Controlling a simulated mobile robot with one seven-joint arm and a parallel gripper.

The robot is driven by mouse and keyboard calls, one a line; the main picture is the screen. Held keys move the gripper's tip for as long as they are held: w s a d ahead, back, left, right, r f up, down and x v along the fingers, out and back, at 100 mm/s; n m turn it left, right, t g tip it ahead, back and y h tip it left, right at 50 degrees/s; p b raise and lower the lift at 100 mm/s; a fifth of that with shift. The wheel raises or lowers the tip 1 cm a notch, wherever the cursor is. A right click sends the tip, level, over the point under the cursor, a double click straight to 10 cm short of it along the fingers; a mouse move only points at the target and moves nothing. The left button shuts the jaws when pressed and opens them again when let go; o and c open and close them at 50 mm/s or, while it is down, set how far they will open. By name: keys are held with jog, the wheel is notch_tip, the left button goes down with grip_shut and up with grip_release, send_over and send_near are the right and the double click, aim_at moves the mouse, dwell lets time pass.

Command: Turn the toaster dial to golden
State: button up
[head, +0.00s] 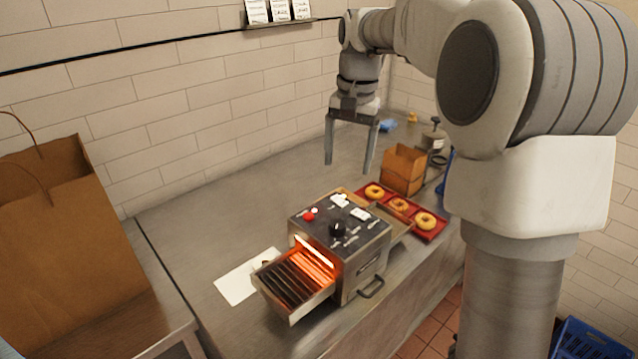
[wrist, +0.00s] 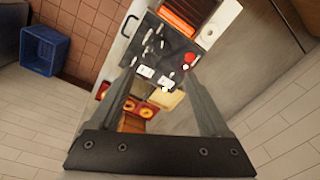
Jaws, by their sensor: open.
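The toaster (head: 362,262) is a metal box with a dark top panel, standing near the counter's front edge. Its black dial (head: 337,229) sits on that panel among small white markings, too small to read; I cannot tell where the dial points. A red button (head: 309,216) is to its left, and white labels (head: 360,213) are behind it. My gripper (head: 349,167) is open and empty, pointing down, above and behind the toaster, apart from it. In the wrist view the toaster's panel (wrist: 174,48) shows beyond my open fingers, with the red button (wrist: 190,58) near the right one.
A tray with glowing orange bars (head: 290,308) sticks out of the toaster's left side. A red tray (head: 433,236) with bagels and a cardboard box (head: 402,170) stand behind right. A paper bag (head: 70,245) is at left.

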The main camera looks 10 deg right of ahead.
jog(key=w, duration=0.1)
send_near(338, 223)
notch_tip(338, 223, down, 9)
jog(key=shift+w+a+r+p, duration=0.1)
jog(key=shift+w+p, duration=0.05)
jog(key=shift+p, duration=0.2)
grip_shut()
dwell(0.5)
